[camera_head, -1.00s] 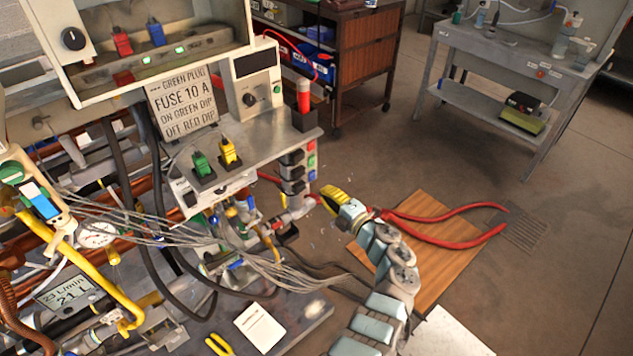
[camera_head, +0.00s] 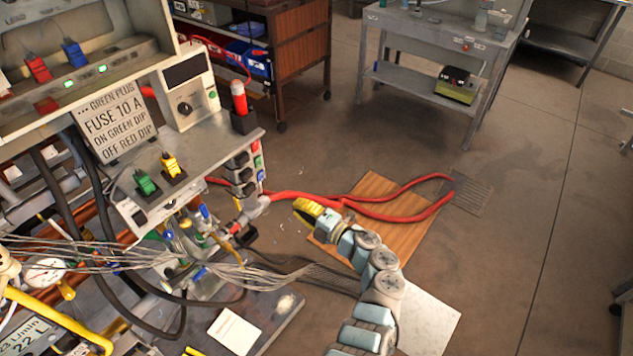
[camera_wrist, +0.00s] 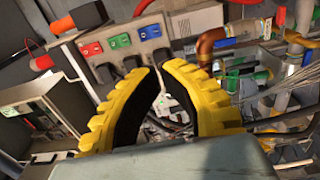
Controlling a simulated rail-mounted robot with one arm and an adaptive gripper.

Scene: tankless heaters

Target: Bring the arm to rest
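My gripper (camera_head: 305,207) shows in the head view to the right of the heater bench, apart from it, with the arm reaching up from the bottom edge. In the wrist view, its two yellow ribbed fingers with black inner faces (camera_wrist: 158,68) curve toward each other. A narrow gap shows between the tips and a wider one lower down. Nothing is held between them. Beyond the fingers are the bench end's red, blue and green switches (camera_wrist: 121,40) and black plugs.
The bench carries green (camera_head: 145,183) and yellow (camera_head: 171,165) fuse plugs, a fuse sign (camera_head: 115,125) and grey cables. Red hoses or handles (camera_head: 385,212) lie over a wooden board (camera_head: 415,235) behind my gripper. Open floor (camera_head: 510,270) lies at the right.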

